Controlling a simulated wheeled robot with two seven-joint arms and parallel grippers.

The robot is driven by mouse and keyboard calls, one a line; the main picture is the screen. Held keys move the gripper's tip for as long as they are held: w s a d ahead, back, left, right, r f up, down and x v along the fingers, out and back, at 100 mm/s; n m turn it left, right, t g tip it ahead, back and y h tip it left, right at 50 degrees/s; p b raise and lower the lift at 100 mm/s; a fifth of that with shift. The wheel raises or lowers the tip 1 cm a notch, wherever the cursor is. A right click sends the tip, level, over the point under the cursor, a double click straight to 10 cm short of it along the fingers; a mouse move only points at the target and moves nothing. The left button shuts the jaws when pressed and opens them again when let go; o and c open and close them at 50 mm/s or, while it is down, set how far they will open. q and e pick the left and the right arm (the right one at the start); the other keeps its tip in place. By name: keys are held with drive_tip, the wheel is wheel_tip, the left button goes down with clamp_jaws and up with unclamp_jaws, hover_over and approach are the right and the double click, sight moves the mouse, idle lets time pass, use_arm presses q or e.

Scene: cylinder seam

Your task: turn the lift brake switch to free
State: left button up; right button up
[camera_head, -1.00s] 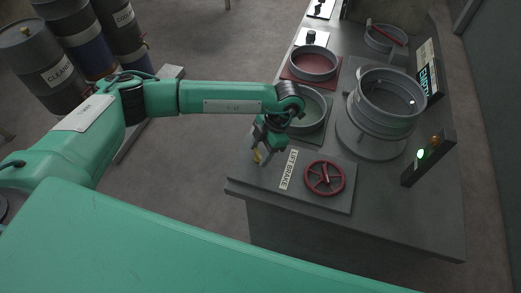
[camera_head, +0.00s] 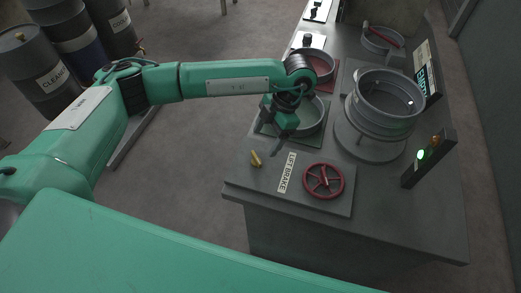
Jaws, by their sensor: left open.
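The lift brake switch is a small yellow lever (camera_head: 256,158) on a grey panel, left of the white LIFT BRAKE label (camera_head: 287,172). The lever leans; which marked position it points to is too small to read. My left gripper (camera_head: 279,136) is open and empty. It hangs above and behind the lever, apart from it, in front of the green-based round tray. My right gripper is not in view.
A red handwheel (camera_head: 323,181) stands right of the label. Behind are a green-mat ring (camera_head: 316,117), a red-mat ring (camera_head: 321,64) and a large metal cylinder (camera_head: 384,102). An indicator post (camera_head: 429,158) with a lit green lamp stands at right. Drums (camera_head: 42,74) stand on the floor at left.

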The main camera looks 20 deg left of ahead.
use_arm(q)
drive_tip(key=b+v, duration=0.1)
drive_tip(key=v, duration=0.5)
drive_tip(key=shift+r, duration=0.25)
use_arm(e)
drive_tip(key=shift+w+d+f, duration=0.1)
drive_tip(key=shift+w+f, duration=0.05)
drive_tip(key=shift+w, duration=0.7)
use_arm(q)
drive_tip(key=shift+w+d, duration=0.1)
drive_tip(key=shift+d, duration=0.05)
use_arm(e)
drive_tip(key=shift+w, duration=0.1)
